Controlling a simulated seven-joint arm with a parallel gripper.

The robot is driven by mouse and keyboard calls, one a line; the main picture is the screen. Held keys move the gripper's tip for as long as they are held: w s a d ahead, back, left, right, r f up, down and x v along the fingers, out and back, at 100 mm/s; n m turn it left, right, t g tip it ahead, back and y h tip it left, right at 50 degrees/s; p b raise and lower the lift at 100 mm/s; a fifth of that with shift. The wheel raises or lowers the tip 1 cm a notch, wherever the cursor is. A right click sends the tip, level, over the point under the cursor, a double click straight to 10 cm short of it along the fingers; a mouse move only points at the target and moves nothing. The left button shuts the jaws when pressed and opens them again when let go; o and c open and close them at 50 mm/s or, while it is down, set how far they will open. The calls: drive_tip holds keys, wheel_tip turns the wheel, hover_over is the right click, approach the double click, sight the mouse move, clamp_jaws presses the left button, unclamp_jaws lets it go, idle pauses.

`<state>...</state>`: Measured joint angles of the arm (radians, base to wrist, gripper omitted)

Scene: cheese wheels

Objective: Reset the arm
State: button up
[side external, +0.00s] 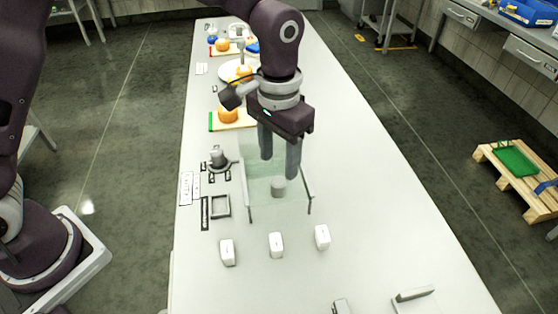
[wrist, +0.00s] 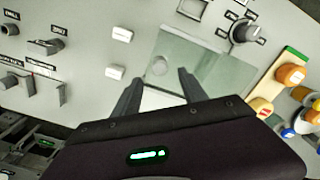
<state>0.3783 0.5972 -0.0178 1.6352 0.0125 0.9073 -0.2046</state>
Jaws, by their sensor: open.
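My gripper (side external: 279,165) hangs fingers-down over the middle of the white table (side external: 350,190). Its two fingers are apart, with nothing seen between them. A small grey cylinder (side external: 278,188) stands just below the fingertips, by a pale green see-through panel (side external: 258,178). In the wrist view my gripper (wrist: 160,88) shows spread fingers, with the grey cylinder (wrist: 159,66) beyond the gap between them. The fingers look apart from the cylinder, but the exact height above it is hard to tell.
Several white blocks, one here (side external: 276,245), stand in a row in front. An orange cheese wheel (side external: 228,114) sits on a board (side external: 245,121) behind my gripper. A knob fixture (side external: 217,158) and a square frame (side external: 220,206) lie left.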

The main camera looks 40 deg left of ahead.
drive_tip(key=s+a+r+n+t, duration=0.1)
drive_tip(key=s+a+r+t, duration=0.3)
drive_tip(key=s+a+r, duration=1)
drive_tip(key=s+a+n+t, duration=0.1)
drive_tip(key=s, duration=0.7)
drive_tip(key=shift+s+a+t, duration=0.25)
drive_tip(key=shift+a+t, duration=0.05)
drive_tip(key=shift+a, duration=0.05)
